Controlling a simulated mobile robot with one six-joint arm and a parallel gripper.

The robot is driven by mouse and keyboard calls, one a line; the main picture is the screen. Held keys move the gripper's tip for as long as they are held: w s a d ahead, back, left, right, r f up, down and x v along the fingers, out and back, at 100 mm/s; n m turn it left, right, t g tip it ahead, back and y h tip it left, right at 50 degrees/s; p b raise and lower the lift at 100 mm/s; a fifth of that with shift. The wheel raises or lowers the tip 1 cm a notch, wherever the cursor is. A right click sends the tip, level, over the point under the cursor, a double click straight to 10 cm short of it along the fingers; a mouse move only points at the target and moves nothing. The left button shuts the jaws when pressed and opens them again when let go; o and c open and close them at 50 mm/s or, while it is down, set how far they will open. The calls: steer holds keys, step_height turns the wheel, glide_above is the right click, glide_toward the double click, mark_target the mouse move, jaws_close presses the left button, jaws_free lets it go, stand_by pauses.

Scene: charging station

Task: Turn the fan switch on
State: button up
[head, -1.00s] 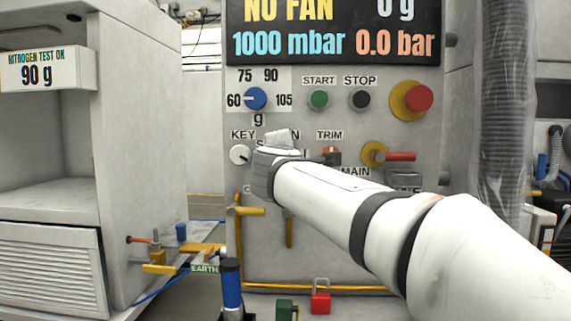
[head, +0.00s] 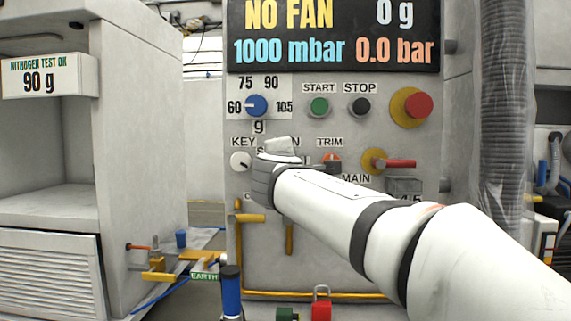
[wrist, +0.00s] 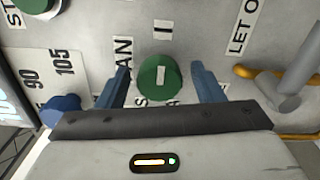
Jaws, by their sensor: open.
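The fan switch (wrist: 158,80) is a round green knob with a short white mark, on the grey panel in the wrist view. A partly covered label ending in "AN" (wrist: 123,50) is beside it and an "I" label (wrist: 162,28) is above it. My gripper (wrist: 160,68) is open, its two blue fingers on either side of the knob with a gap on each side. I cannot tell how deep the fingers reach. In the head view my gripper (head: 279,148) is at the panel and hides the switch. The display (head: 335,35) reads "NO FAN".
The key switch (head: 240,161) is left of my gripper. The blue selector (head: 257,105) and green start button (head: 319,107) are above. The trim knob (head: 332,162) and the yellow main switch with its red handle (head: 398,163) are to the right. A grey lever (wrist: 295,80) juts out nearby.

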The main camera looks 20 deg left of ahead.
steer(key=v, duration=0.7)
steer(key=shift+s, duration=0.4)
steer(key=shift+d, duration=0.15)
